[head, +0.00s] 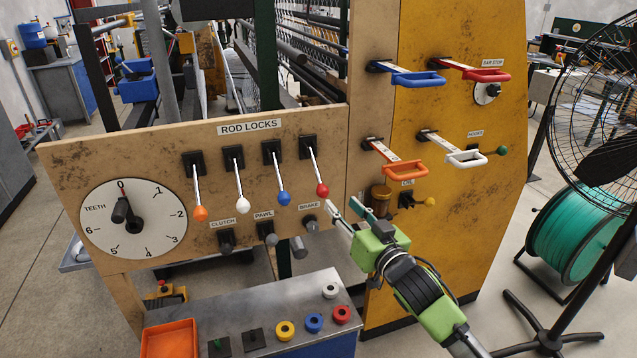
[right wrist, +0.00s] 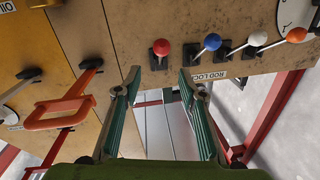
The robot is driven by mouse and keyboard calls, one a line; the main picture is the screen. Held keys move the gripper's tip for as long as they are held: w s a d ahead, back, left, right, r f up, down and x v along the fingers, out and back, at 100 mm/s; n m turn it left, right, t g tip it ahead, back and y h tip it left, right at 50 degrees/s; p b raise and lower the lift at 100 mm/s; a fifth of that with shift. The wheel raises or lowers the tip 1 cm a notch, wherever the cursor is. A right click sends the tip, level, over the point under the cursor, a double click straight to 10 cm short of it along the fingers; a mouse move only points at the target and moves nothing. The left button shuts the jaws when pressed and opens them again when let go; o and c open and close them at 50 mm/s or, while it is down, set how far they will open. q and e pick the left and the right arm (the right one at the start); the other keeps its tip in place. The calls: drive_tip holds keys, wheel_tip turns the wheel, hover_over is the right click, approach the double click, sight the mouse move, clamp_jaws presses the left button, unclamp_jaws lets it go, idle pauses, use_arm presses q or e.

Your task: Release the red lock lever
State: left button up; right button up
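The red lock lever (head: 322,189) is the rightmost of the levers under the "ROD LOCKS" label. It slants down from its black slot and ends in a round red knob. In the right wrist view, which is turned over, the red knob (right wrist: 163,49) shows just beyond and between the fingertips. My right gripper (head: 343,206) is open, just below and to the right of the red knob in the head view. Its fingers (right wrist: 160,80) are wide apart with nothing between them, and it appears not to touch the knob. My left gripper is not in view.
Blue (head: 284,198), white (head: 242,205) and orange (head: 200,213) levers hang left of the red one. A brake knob (head: 310,224) sits just below it. A grey console (head: 260,312) stands in front below.

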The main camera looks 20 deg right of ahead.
sight(323, 185)
drive_tip(key=w, duration=0.3)
drive_tip(key=w+a+p, duration=0.1)
drive_tip(key=w, duration=0.5)
drive_tip(key=shift+w+a+r, duration=0.1)
drive_tip(key=shift+w+a, duration=0.15)
drive_tip(key=shift+a, duration=0.05)
drive_tip(key=shift+w+a+p, duration=0.2)
drive_tip(key=shift+w+p, duration=0.15)
drive_tip(key=shift+w, duration=0.6)
clamp_jaws()
